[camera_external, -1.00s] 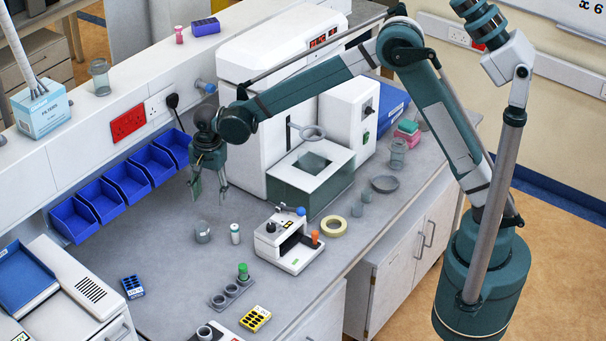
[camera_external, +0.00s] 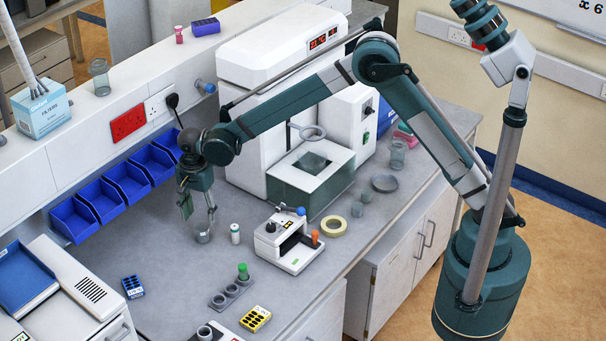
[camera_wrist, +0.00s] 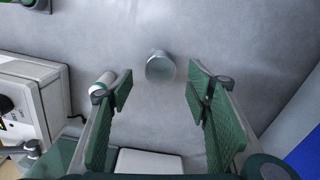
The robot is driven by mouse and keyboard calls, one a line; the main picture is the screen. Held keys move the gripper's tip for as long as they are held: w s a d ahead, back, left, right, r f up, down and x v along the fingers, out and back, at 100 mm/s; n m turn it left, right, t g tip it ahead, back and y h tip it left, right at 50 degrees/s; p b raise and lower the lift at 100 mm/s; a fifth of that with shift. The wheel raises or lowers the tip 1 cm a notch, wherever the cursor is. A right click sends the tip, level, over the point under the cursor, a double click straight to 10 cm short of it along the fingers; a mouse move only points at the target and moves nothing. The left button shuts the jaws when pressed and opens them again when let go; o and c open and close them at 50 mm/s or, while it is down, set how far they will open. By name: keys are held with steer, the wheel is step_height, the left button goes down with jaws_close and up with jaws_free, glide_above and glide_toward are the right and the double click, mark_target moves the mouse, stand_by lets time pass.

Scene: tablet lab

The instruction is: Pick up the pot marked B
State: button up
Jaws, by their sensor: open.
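A small grey see-through pot (camera_external: 203,235) stands upright on the bench; in the wrist view the pot (camera_wrist: 160,67) lies between and just beyond my fingertips. No letter B can be read on it. My gripper (camera_external: 199,217) points down close above this pot, partly overlapping it in the outside view. In the wrist view my gripper (camera_wrist: 160,88) has its green-padded fingers spread wide with nothing held. A white vial with a green band (camera_external: 235,233) stands just right of the pot; in the wrist view the vial (camera_wrist: 103,84) is beside the left finger.
Two more small grey pots (camera_external: 357,209) (camera_external: 366,195) stand near a tape roll (camera_external: 333,225). A white bench device (camera_external: 289,240) stands right of the vial. Blue bins (camera_external: 127,181) line the wall.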

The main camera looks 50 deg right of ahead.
mark_target(201, 229)
steer(key=shift+f, duration=0.9)
steer(key=shift+w+f+p, duration=0.1)
steer(key=shift+f+p, duration=0.2)
steer(key=shift+f, duration=2.3)
steer(key=shift+c, duration=0.6)
steer(key=c, duration=0.9)
